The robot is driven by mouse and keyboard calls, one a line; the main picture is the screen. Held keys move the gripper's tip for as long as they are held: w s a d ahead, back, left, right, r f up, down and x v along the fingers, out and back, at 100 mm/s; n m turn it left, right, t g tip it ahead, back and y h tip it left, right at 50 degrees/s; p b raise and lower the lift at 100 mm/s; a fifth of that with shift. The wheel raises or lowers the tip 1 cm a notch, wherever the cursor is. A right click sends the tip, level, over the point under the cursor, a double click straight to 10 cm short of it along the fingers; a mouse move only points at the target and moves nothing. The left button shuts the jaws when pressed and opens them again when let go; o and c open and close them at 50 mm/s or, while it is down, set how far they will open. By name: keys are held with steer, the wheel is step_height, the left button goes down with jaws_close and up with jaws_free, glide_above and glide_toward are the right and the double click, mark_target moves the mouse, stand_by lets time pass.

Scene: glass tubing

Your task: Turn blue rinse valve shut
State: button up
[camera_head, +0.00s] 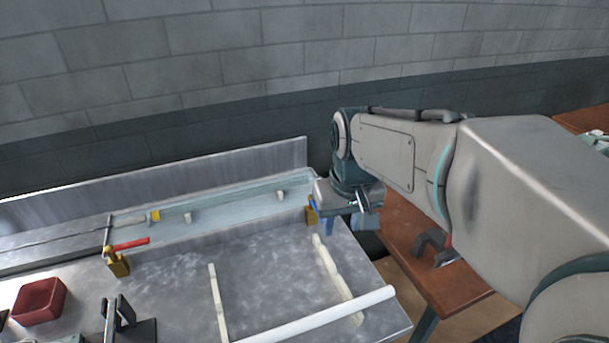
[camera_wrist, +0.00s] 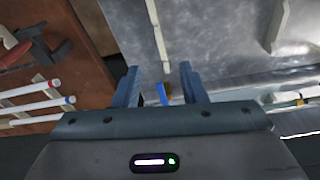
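The blue rinse valve shows in the head view as a brass body (camera_head: 310,214) with a small blue handle (camera_head: 312,202), at the right end of the water trough. My gripper (camera_head: 345,222) is right beside it and hides part of it. In the wrist view the blue handle (camera_wrist: 162,93) and a bit of the brass body (camera_wrist: 168,88) lie between the two fingers of my gripper (camera_wrist: 158,70). The fingers are apart, with a gap visible on both sides of the handle. I cannot tell whether either finger touches it.
A long trough (camera_head: 235,212) runs along the back of the metal bench. A red-handled valve (camera_head: 130,244) stands at its left. A white tube (camera_head: 325,314) lies across pale rails (camera_head: 218,305) in front. A red bin (camera_head: 40,301) is far left. A brown table (camera_head: 425,245) stands at right.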

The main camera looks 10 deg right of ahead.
steer(key=w+r+n+g+p, duration=0.2)
steer(key=w+p, duration=0.1)
steer(key=w, duration=1.3)
step_height(320, 180, down, 13)
steer(key=shift+w+f+p, duration=0.15)
steer(key=shift+f+p, duration=0.05)
steer(key=shift+p, duration=0.75)
jaws_close()
